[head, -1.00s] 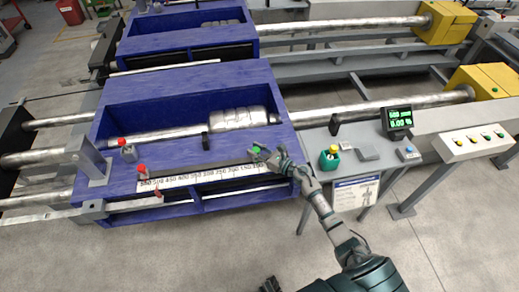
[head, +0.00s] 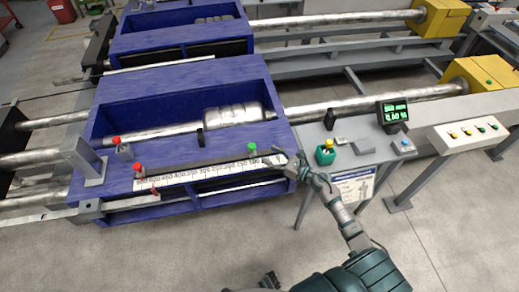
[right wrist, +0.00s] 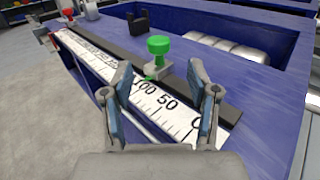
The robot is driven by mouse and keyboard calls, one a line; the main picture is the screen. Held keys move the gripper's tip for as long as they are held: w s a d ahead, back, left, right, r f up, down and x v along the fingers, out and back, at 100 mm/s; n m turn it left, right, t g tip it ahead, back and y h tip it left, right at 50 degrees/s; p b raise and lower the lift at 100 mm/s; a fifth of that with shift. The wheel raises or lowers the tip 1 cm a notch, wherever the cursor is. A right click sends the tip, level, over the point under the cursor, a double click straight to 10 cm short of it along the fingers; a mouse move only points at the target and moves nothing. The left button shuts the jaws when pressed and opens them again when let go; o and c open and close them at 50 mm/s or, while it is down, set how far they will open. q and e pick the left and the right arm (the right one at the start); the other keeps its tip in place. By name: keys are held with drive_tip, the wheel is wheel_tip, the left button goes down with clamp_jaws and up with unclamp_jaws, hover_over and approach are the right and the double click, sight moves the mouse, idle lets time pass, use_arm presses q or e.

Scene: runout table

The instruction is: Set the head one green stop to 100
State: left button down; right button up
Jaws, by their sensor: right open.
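The green stop (head: 252,147) stands on the dark rail behind the white scale (head: 200,173) of the near blue table. In the right wrist view the green knob (right wrist: 159,46) is upright on a grey block, and its small green pointer lies close to the 100 mark; the exact reading is unclear. My right gripper (head: 278,161) is open and empty, just right of the stop. In the right wrist view its fingers (right wrist: 162,82) are apart, in front of the block. A dark piece at the bottom edge may be my left gripper (head: 270,280); its jaws are unclear.
Red stops (head: 138,168) and (head: 116,140) stand at the left. A black upright post (head: 200,138) is behind the rail.

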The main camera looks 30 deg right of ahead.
drive_tip(key=v, duration=0.3)
idle(0.5)
